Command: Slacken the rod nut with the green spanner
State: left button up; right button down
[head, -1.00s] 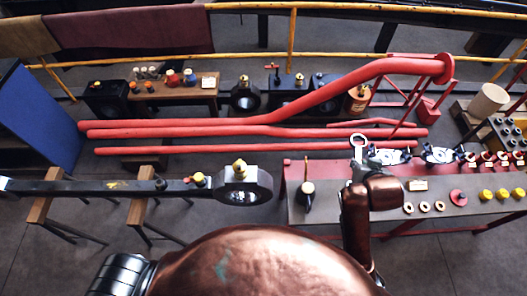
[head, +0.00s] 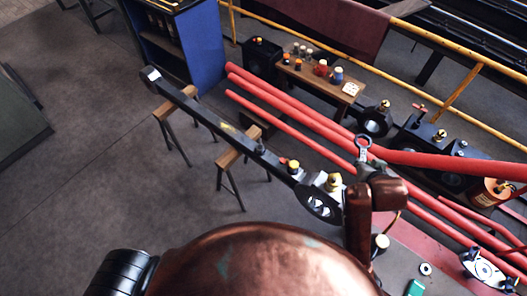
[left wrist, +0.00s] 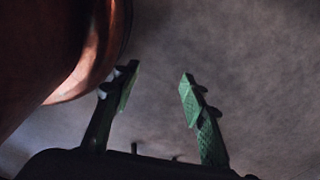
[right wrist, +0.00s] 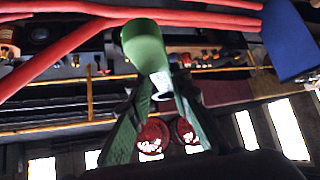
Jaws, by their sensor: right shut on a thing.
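In the right wrist view a green part of the spanner (right wrist: 143,45) stands between the fingertips. The long dark rod (head: 222,128) lies slantwise on wooden trestles, its ringed big end (head: 318,212) left of my right gripper. A brass-yellow fitting (head: 333,181) sits on the big end, and a smaller yellow one (head: 293,166) farther along. I cannot tell which is the rod nut. My left gripper (left wrist: 155,85) is open and empty over bare floor.
Red pipes (head: 300,120) run just beyond the rod and the spanner. A red-edged bench (head: 410,240) is at the lower right. A small wooden table (head: 325,82) with pots and a blue cabinet (head: 190,45) stand behind.

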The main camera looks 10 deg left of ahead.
pick_arm(q)
jog(key=shift+w+d, duration=0.2)
jog(key=shift+w, duration=0.7)
